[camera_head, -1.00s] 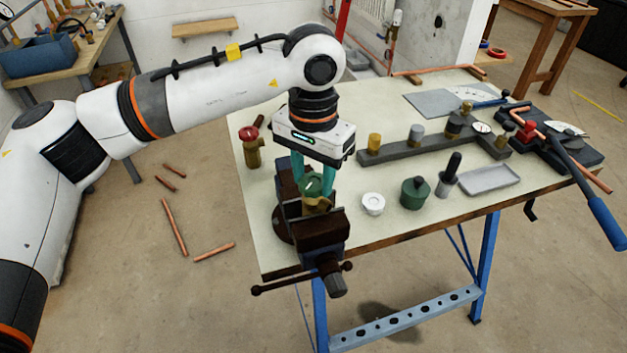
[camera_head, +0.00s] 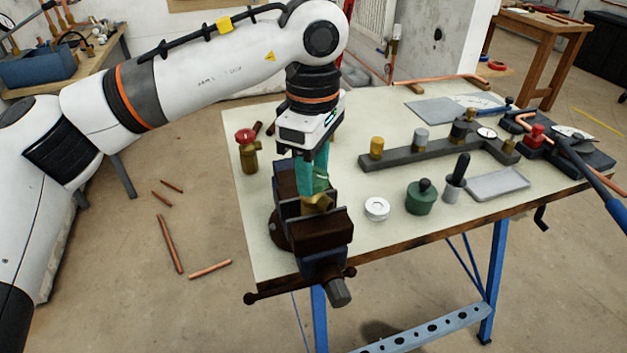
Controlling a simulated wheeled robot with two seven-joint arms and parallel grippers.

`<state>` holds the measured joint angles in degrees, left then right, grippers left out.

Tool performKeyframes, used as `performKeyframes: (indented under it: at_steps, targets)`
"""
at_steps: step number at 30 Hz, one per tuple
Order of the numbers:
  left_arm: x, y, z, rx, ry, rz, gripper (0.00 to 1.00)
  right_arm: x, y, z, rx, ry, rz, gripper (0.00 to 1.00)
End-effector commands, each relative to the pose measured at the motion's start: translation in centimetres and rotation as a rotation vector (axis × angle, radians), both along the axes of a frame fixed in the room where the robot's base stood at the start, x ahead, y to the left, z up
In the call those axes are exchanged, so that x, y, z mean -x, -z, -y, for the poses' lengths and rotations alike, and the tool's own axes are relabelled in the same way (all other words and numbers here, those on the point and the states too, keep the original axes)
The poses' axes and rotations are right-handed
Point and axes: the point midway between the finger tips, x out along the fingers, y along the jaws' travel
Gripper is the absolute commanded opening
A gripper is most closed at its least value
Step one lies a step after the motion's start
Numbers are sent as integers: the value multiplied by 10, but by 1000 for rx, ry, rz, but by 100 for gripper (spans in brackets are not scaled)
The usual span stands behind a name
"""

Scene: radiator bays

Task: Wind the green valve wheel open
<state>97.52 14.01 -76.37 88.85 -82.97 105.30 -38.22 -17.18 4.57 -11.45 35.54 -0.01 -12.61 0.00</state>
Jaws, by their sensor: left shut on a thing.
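The brass valve body (camera_head: 318,203) stands clamped in the jaws of the dark bench vice (camera_head: 322,232) at the table's near left corner. My left gripper (camera_head: 313,184) points down above the vice, its teal fingers shut on the green valve wheel on top of that body. The fingers now hide nearly all of the wheel, so how far it is turned cannot be read. My right gripper is not in view.
A red-topped brass valve (camera_head: 247,152) stands left of the vice. A white round cap (camera_head: 376,209), a green pot (camera_head: 420,198) and a grey tray (camera_head: 497,184) sit to the right. A dark manifold bar (camera_head: 415,151) lies behind them.

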Motion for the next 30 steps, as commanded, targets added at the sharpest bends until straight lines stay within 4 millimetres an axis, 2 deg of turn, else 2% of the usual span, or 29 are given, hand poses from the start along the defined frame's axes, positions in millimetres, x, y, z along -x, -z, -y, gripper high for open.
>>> performKeyframes:
  at_steps: [1, 12, 16, 23, 24, 26, 30]
  targets:
    - [1, 7, 0, -5, -77, -7, 13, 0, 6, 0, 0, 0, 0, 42]
    - [2, 8, 0, -7, -681, -10, 13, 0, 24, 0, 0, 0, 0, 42]
    - [2, 7, 0, -9, -768, -11, 13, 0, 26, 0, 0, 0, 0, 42]
    - [3, 7, 0, -11, -775, -12, 13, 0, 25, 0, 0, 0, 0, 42]
    - [3, 7, 0, -11, -775, -12, 49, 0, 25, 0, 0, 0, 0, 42]
    - [2, 7, 0, -9, -775, -11, 58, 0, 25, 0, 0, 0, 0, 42]
    - [2, 5, 0, -5, -776, -8, 58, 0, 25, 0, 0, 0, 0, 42]
